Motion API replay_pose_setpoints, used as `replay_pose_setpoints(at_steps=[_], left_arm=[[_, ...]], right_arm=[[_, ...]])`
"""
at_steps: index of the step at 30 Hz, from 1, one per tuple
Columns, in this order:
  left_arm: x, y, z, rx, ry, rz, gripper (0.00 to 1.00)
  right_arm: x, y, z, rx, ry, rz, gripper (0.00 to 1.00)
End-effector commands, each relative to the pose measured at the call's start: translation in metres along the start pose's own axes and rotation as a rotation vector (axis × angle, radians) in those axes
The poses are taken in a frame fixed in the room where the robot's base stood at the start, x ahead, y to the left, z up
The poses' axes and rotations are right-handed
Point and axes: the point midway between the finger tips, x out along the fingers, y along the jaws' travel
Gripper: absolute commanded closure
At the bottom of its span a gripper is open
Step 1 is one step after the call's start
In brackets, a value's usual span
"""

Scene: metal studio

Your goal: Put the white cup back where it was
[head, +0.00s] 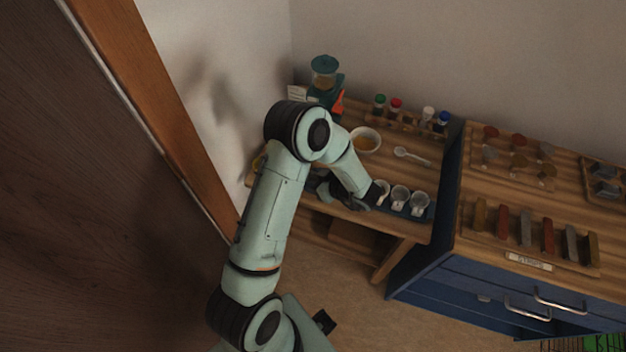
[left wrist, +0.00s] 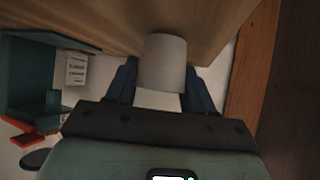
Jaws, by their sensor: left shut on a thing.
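In the left wrist view my left gripper (left wrist: 162,85) is shut on a white cup (left wrist: 165,60), which sits between its two dark fingers. In the head view my left gripper (head: 328,188) points left, low over the front of the wooden table (head: 312,204). My forearm hides the held cup there. I cannot tell whether the cup touches the tabletop. More white cups (head: 400,197) stand in a row on a dark blue mat (head: 428,212), just right of my wrist. My right gripper is not in view.
A teal grinder (head: 324,72), a bowl (head: 365,140), a white spoon (head: 411,156) and a rack of small capped bottles (head: 405,122) stand farther back. A blue cabinet (head: 470,275) adjoins at right. A brown door (head: 90,200) stands at left.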

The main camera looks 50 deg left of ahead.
Motion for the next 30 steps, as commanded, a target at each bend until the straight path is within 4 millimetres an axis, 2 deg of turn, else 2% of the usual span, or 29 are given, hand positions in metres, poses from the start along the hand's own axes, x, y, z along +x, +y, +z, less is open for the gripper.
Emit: replay_pose_setpoints(at_steps=[12, 13, 15, 25, 30], left_arm=[[0.004, 0.000, 0.006, 0.001, 0.000, 0.001, 0.81], [0.004, 0.000, 0.005, 0.000, 0.000, 0.001, 0.37], [0.004, 0.000, 0.005, 0.000, 0.000, 0.001, 0.22], [0.002, 0.000, 0.002, -0.002, 0.000, 0.001, 0.22], [-0.021, 0.002, 0.002, -0.002, -0.001, 0.006, 0.22]], right_arm=[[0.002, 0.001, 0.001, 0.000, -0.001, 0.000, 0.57], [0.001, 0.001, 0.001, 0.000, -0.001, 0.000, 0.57], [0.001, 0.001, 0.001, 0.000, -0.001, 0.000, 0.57], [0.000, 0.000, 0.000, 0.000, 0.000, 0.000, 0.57], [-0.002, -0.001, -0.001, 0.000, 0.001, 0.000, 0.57]])
